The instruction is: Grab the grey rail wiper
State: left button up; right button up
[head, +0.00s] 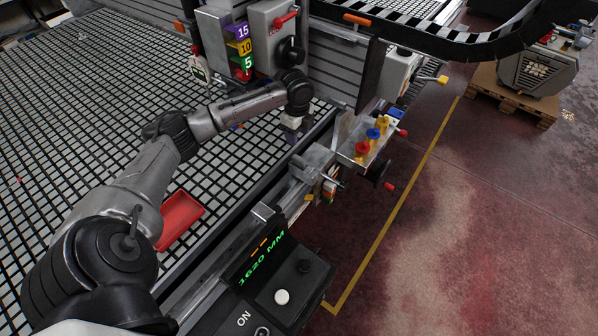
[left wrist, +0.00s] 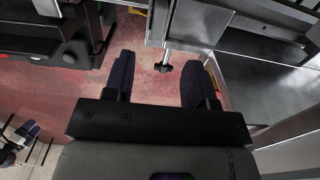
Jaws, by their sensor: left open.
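My left gripper (head: 291,135) hangs at the table's right edge, beside the rail, at the end of my outstretched arm. In the left wrist view its two dark fingers (left wrist: 160,82) are spread apart with nothing between them. Past the fingertips a black knob on a metal stem (left wrist: 165,67) shows against the red floor. A small grey block (head: 264,212) sits on the rail near the display and may be the grey rail wiper, but I cannot tell for certain. My right gripper is not in view.
A red tray (head: 180,218) lies on the grid table (head: 70,115). A bracket with coloured knobs (head: 366,145) juts out right of the rail. A control box with a green display (head: 262,258) stands in front. The gantry (head: 335,65) blocks the far side.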

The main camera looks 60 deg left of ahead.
aim_at(297, 157)
pick_arm(q)
notch_tip(297, 157, down, 7)
jog(key=shift+f+b, duration=0.1)
jog(key=shift+b, duration=0.4)
jog(key=shift+f+b, duration=0.5)
jog(key=shift+f, duration=2.2)
jog(key=shift+c, duration=0.3)
grip_shut()
